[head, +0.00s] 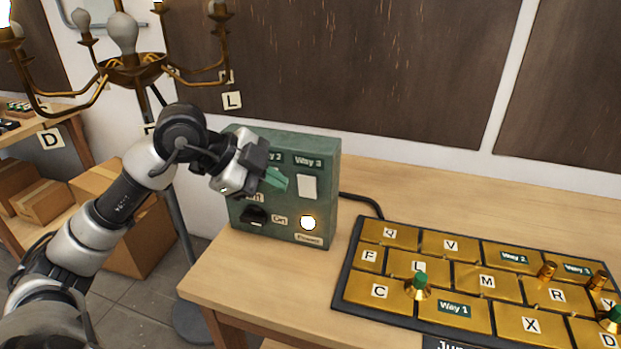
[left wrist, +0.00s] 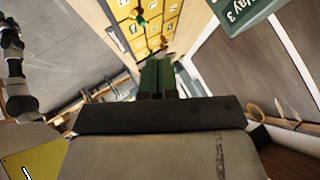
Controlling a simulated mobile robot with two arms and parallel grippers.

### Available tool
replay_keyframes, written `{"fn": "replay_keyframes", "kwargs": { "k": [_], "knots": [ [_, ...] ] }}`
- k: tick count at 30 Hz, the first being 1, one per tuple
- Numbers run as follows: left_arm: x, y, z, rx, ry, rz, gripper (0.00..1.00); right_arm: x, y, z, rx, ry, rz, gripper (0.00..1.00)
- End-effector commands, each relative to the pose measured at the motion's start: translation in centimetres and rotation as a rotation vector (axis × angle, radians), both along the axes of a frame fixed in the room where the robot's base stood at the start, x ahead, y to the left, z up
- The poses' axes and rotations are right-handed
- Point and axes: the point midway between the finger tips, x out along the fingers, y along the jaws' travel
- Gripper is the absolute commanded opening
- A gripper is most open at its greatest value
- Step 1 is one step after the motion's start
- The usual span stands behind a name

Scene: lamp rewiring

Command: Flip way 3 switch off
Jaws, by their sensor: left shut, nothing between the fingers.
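The green switch box (head: 329,160) stands upright on the left part of the wooden table. The way 3 switch (head: 308,187) is a white rocker under the "Way 3" label. I cannot tell which way it is tipped. My left gripper (head: 276,180) is shut and empty, its green fingertips in front of the box just left of that switch, hiding the way 2 area. Whether they touch the box is unclear. In the left wrist view the shut fingers (left wrist: 158,78) show at the centre, and a box corner with "Way 3" (left wrist: 243,14) is at the upper right.
A lit round power light (head: 308,223) and a black knob (head: 254,215) are low on the box. A black cable (head: 366,201) runs from its right side. A brass-keyed jumper board (head: 470,281) lies to the right. A chandelier (head: 133,68) stands behind my left arm.

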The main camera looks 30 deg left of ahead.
Motion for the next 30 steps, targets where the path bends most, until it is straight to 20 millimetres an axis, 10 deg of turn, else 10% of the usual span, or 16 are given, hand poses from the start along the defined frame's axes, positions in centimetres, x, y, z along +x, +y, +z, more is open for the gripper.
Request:
{"fn": "replay_keyframes", "kwargs": {
  "k": [9, 22, 30],
  "knots": [
    [-0.9, 4.0, 1.3, 0.146, 0.086, 0.222, 0.00, 0.1, -0.1, -0.1, -0.002, -0.001, 0.001, 0.43],
    [-0.5, 3.8, 0.8, 0.142, 0.090, 0.221, 0.00, 0.1, -0.1, 0.1, -0.002, -0.001, 0.001, 0.43],
    [2.1, 2.5, -2.8, 0.140, 0.093, 0.218, 0.00, 0.1, 0.0, 1.2, 0.000, -0.001, 0.000, 0.43]
  ]
}}
